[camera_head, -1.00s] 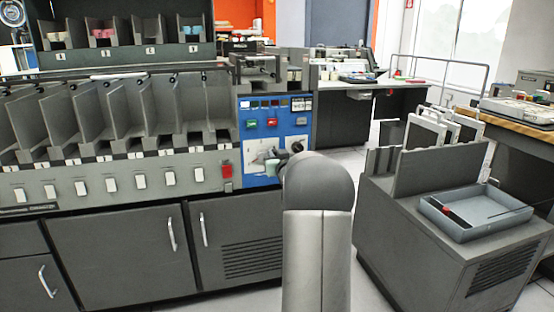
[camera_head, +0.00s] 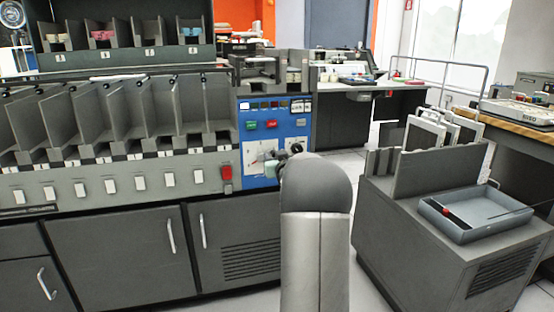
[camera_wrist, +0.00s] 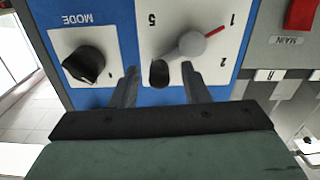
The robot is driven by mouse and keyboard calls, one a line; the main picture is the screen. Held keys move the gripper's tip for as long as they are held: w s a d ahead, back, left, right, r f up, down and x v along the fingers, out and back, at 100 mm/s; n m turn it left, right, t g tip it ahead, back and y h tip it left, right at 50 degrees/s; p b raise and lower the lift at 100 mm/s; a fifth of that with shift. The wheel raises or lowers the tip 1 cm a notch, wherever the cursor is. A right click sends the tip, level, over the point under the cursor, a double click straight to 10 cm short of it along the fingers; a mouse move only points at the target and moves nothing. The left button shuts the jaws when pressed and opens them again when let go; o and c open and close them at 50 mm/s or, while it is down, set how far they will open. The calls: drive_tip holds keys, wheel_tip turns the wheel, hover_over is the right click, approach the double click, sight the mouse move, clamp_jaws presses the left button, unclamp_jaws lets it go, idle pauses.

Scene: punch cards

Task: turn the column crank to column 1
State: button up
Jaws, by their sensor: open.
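The column crank (camera_wrist: 190,46) is a grey hub and arm on a white dial plate (camera_wrist: 150,20), seen upside down in the wrist view. Its red pointer points close to the figure 1; figures 2 and 5 also show. A dark rounded knob (camera_wrist: 158,76) sits at the arm's end. My gripper (camera_wrist: 159,70) is open, with one finger on either side of the knob; I cannot tell whether either touches it. In the head view the dial plate (camera_head: 254,157) shows on the blue panel, partly hidden by my gripper (camera_head: 282,160) and arm.
The black MODE knob (camera_wrist: 84,62) is beside the dial on the same blue panel (camera_head: 272,134). A red MAIN switch (camera_wrist: 302,12) is on the grey panel on the other side. A grey cabinet with a tray (camera_head: 470,225) stands to the right, with open floor between.

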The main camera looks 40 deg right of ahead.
drive_tip(key=p+v, duration=0.4)
drive_tip(key=v, duration=1.3)
drive_tip(key=shift+a, duration=0.15)
drive_tip(key=shift+s, duration=0.1)
drive_tip(key=a+r+n+g+y+p, duration=0.1)
drive_tip(key=a+r+g+y+p, duration=0.15)
drive_tip(key=a+r+p, duration=0.55)
drive_tip(key=a+r+g+y+p, duration=0.1)
drive_tip(key=a+r+g+p, duration=0.35)
drive_tip(key=a+p, duration=0.7)
drive_tip(key=s+a+r+n+g+y+p, duration=0.2)
drive_tip(key=s+a+r+g+p, duration=0.2)
drive_tip(key=s+a+r+p, duration=0.2)
drive_tip(key=s+a+r+n+g+y+p, duration=0.1)
drive_tip(key=s+a+r+g+p, duration=0.3)
drive_tip(key=s+a+p, duration=0.7)
drive_tip(key=s+a+r+y, duration=0.1)
drive_tip(key=s+a+r, duration=0.1)
drive_tip(key=s+a, duration=0.1)
drive_tip(key=shift+s+a+r+n+g, duration=0.2)
drive_tip(key=shift+s+a+n+g, duration=0.2)
drive_tip(key=shift+a, duration=0.1)
drive_tip(key=shift+w+y, duration=0.1)
drive_tip(key=shift+y, duration=0.15)
